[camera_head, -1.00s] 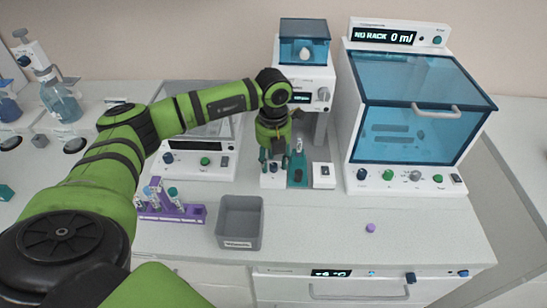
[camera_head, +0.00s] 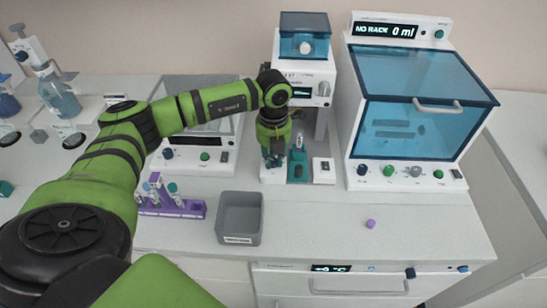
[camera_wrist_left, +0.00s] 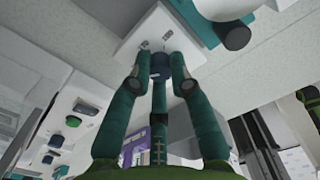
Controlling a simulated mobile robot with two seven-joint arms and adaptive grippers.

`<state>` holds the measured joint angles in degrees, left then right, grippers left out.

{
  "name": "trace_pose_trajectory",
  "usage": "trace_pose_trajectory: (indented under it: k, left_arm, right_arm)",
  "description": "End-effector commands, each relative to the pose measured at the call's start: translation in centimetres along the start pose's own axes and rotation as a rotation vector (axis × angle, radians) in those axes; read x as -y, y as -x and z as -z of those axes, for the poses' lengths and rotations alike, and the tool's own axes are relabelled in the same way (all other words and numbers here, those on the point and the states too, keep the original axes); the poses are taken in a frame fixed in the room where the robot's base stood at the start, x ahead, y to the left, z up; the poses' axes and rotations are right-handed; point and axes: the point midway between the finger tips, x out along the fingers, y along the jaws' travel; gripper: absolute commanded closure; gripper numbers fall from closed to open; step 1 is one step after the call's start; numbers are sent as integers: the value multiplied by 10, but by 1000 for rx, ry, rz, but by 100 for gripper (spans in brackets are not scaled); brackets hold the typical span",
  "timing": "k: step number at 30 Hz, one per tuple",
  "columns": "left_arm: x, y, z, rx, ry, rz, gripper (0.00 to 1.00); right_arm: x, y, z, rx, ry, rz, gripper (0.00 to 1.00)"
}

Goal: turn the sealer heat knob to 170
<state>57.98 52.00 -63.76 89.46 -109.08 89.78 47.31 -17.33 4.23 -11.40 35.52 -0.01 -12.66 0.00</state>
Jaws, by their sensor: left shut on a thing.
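In the left wrist view, the fingers (camera_wrist_left: 160,75) are shut on a dark blue knob (camera_wrist_left: 160,63) on the white panel (camera_wrist_left: 182,40). The gripper hides this knob in the head view. I cannot read its setting or the small marks near it. My right gripper is not in view.
A teal holder (camera_head: 298,168) and a switch block (camera_head: 323,168) stand close right of the gripper. A grey bin (camera_head: 239,218), a purple tube rack (camera_head: 195,209) and a purple cap (camera_head: 370,224) are in front. A blue-windowed cabinet (camera_head: 415,120) stands right.

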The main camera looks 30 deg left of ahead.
Motion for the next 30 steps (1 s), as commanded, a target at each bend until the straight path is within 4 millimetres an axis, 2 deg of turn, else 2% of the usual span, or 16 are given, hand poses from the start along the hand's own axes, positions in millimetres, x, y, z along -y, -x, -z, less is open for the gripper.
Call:
trace_pose_trajectory:
  k: [8,21,30]
  left_arm:
    - [0,-4,0,-1,-170,0,100]
    - [0,-5,0,-2,-582,0,100]
    - [0,-4,1,-3,-822,0,100]
  right_arm:
    - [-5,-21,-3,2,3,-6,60]
    - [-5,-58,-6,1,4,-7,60]
    - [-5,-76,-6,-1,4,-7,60]
